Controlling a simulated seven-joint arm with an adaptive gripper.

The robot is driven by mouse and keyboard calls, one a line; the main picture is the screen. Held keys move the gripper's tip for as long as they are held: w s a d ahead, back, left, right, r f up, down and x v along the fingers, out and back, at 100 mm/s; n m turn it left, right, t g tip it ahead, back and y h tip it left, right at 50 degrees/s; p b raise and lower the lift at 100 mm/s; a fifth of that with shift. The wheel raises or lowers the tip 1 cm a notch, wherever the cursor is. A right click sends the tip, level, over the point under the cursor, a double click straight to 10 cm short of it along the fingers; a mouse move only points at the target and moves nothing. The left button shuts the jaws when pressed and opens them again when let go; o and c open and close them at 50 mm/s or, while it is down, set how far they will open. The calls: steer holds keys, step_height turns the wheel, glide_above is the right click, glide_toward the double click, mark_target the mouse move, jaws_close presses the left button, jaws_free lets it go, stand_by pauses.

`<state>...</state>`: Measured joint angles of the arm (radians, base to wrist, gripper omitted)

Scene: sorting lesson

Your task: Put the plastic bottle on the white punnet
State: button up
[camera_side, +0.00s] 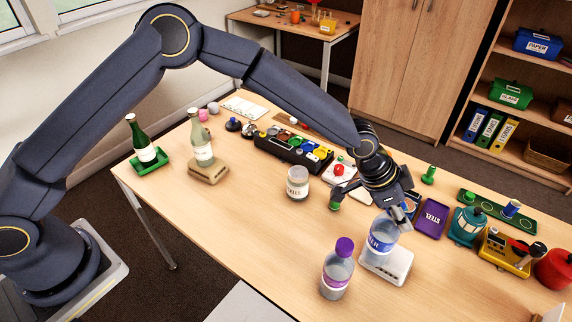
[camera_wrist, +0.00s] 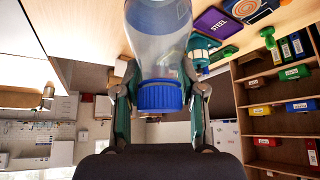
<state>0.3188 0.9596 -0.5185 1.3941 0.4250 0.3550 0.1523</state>
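The plastic bottle (camera_side: 381,237), clear with a blue label, is upright at the white punnet (camera_side: 399,266) in the side view. Its base overlaps the punnet's top; I cannot tell whether it bears fully on it. In the wrist view the bottle (camera_wrist: 160,52) and its blue cap (camera_wrist: 161,97) are between my fingers. My gripper (camera_side: 398,208) is at the bottle's top in the side view. In the wrist view my gripper's fingertips (camera_wrist: 160,72) meet the bottle's shoulder on both sides, so it looks shut on it.
A purple-capped bottle (camera_side: 337,272) stands close by at the front left. A purple STEEL tray (camera_side: 432,219) and a teal lantern (camera_side: 467,226) are to the right. A jar (camera_side: 297,183) stands to the left. The table's left front is clear.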

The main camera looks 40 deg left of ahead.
steer(key=shift+o, duration=1.2)
steer(key=shift+r, duration=0.1)
steer(key=shift+a+r, duration=0.1)
steer(key=shift+r, duration=0.15)
steer(key=v, duration=1.2)
steer(key=s+a+r+n+t+y, duration=0.1)
steer(key=s+a+r+n+y, duration=0.15)
steer(key=a, duration=0.45)
steer(key=s+a+r+n+y, duration=0.1)
steer(key=s+a+r, duration=0.1)
steer(key=a+r, duration=0.35)
steer(key=s+a+r+n+t+y, duration=0.1)
steer(key=s+a+r+y, duration=0.1)
steer(key=a, duration=0.6)
steer(key=s+a+n, duration=0.7)
steer(key=s+a, duration=0.7)
steer(key=s, duration=0.3)
steer(key=shift+s+r, duration=0.2)
steer(key=shift+r, duration=0.15)
